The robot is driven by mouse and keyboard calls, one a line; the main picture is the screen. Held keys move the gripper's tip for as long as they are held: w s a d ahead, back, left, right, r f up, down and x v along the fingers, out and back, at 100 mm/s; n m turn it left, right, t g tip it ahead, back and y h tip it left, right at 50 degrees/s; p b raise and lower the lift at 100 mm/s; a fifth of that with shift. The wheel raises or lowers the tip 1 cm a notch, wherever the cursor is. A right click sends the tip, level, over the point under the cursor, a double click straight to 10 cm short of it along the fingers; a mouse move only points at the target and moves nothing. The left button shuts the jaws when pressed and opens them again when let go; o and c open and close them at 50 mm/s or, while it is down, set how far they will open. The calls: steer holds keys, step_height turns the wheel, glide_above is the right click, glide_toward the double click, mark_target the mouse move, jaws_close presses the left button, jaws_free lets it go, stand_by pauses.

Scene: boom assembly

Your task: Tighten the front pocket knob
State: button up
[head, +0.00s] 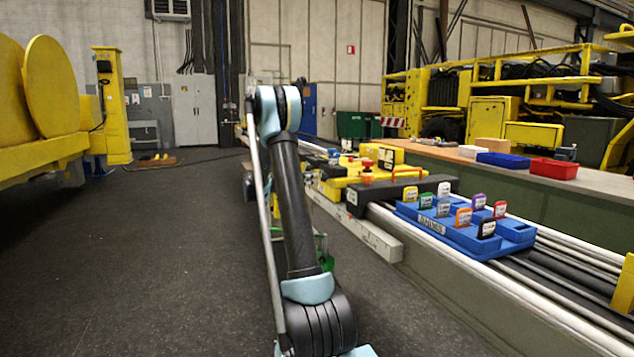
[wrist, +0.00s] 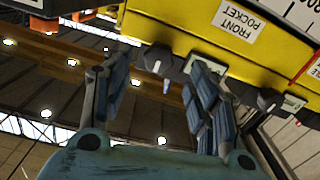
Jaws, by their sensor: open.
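In the wrist view a yellow block (wrist: 185,22) carries a white label reading FRONT POCKET (wrist: 240,20). Below its lower edge is a dark knob (wrist: 158,60) with a pale pointed tip hanging down. My gripper (wrist: 163,72) is open, with one blue-grey finger on each side of this knob. I see gaps beside the knob, and I cannot tell whether either finger touches it. A second dark knob (wrist: 268,99) sits to the right, outside the fingers, beside a small white tag. In the head view my arm hides the gripper.
In the head view yellow parts with red knobs (head: 368,168) lie along the boom. A blue tray (head: 470,237) with several coloured tags rests on the rails to the right. A red bin (head: 554,169) stands on the bench behind.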

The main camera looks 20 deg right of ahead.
steer(key=a, duration=0.7)
steer(key=shift+s, duration=0.15)
steer(key=s+f+n+y, duration=0.2)
steer(key=s+n+y, duration=0.7)
steer(key=s, duration=1.8)
steer(key=s+a+f+n+y, duration=0.2)
steer(key=s+a+f+y, duration=0.1)
steer(key=s, duration=0.5)
steer(key=s+a+f+n+t+y, duration=0.1)
steer(key=s+a+f+n+y, duration=0.2)
steer(key=s+a+f, duration=0.3)
steer(key=s+a+f+n+y, duration=0.2)
steer(key=s+a+f, duration=0.3)
steer(key=s, duration=0.6)
steer(key=shift+s+a+f+t+y, duration=0.25)
steer(key=shift+f+y, duration=0.25)
steer(key=shift+f, duration=0.45)
steer(key=shift+w, duration=0.1)
